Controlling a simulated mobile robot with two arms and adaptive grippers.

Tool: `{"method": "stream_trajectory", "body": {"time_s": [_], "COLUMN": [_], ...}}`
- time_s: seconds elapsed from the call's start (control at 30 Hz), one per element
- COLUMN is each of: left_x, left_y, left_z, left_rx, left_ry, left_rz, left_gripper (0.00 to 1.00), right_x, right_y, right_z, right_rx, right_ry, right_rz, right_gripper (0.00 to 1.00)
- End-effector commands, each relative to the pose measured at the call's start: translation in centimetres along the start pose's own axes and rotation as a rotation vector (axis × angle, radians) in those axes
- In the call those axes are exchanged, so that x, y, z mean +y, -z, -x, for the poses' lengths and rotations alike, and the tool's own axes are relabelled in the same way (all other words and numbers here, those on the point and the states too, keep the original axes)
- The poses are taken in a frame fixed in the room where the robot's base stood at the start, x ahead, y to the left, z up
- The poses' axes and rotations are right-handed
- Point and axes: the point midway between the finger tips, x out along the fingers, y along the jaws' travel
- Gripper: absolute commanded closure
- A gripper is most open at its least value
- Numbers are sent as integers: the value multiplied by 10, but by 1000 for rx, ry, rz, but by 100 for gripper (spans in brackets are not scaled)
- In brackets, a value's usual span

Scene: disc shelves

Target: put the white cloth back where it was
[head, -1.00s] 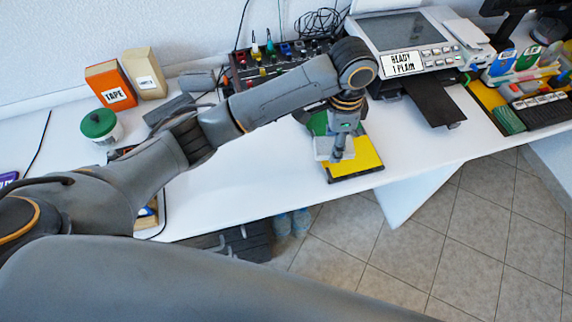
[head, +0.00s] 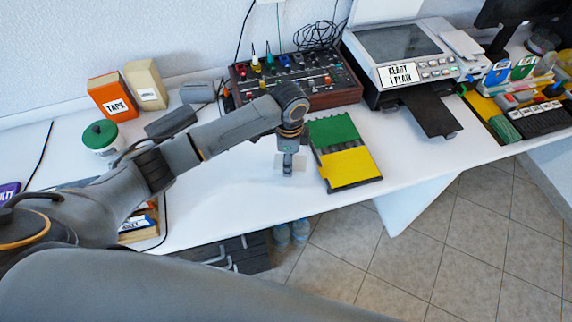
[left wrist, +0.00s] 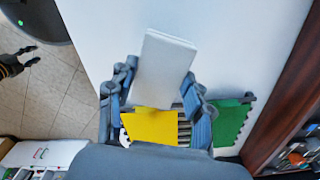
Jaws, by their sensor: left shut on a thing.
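The white cloth (left wrist: 165,68) is a folded pale rectangle between the fingers of my left gripper (left wrist: 160,85). In the head view my left gripper (head: 288,168) points down over the white desk, just left of a green and yellow slotted holder (head: 348,168). The cloth blends with the desk there, and its height above it is hard to judge. The holder has a green panel at the back, a yellow one in front and dark slots between. My right gripper (left wrist: 30,55) shows small at the left edge of the left wrist view, its fingers apart.
A control box with knobs (head: 305,85) and a printer (head: 405,50) stand behind the holder. An orange tape box (head: 112,97) and a green-lidded jar (head: 101,138) stand at the left. The desk (head: 225,205) is clear in front, down to its edge.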

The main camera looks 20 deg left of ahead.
Motion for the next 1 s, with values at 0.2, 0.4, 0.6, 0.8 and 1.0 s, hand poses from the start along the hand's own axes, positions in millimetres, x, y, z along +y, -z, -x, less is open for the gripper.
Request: {"method": "stream_trajectory", "body": {"time_s": [0.2,0.4,0.6,0.8,1.0], "left_x": [-2,-2,-2,-2,-2], "left_y": [-9,-9,-9,-9,-9], "left_z": [-27,-41,-41,-44,-44], "left_rx": [-2,-2,-2,-1,-2], "left_ry": [-3,0,1,0,0], "left_rz": [0,-1,-1,-1,0], "left_gripper": [74,74,74,37,26], "right_x": [2,5,8,8,8], "right_y": [2,2,2,2,2], "right_z": [1,1,1,0,0], "right_rx": [3,3,3,3,3], "right_ry": [-3,-6,-9,-10,-10], "right_rz": [0,0,0,0,0], "right_gripper": [60,60,60,60,60]}}
